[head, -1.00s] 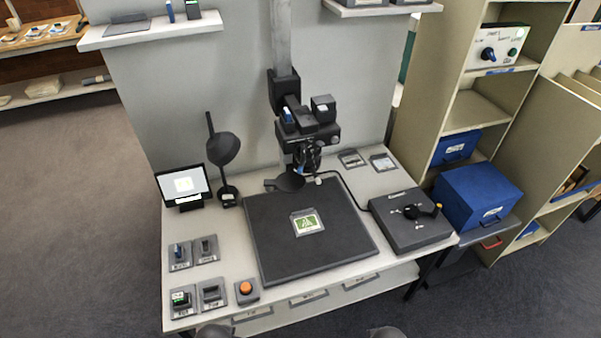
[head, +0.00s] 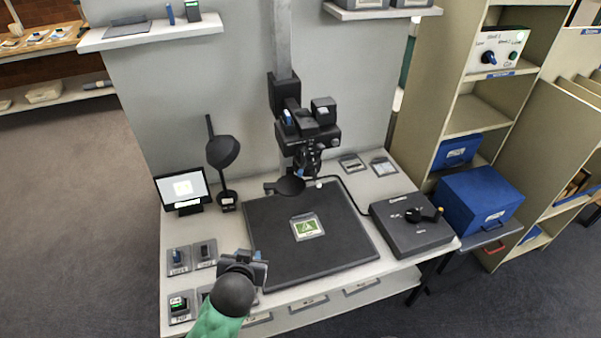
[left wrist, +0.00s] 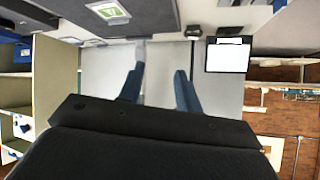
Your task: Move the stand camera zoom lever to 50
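The camera stand (head: 285,90) rises at the back of the table. Its black camera head (head: 308,135) carries a lens (head: 307,160) pointing down over the dark baseboard (head: 345,250). A small blue part shows at the lens, but I cannot tell the zoom lever or read its scale. My left gripper (head: 247,262) is above the table's front left, in front of the baseboard and well away from the lens. In the left wrist view its two blue fingers (left wrist: 160,78) are apart with nothing between them. My right gripper is not in view.
A green card (head: 307,227) lies on the baseboard. A black lamp (head: 223,150) and small screen (head: 183,188) stand at left. A grey control box (head: 411,236) with an orange-tipped handle is at right, beside a blue box (head: 478,198). A cable runs to the control box.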

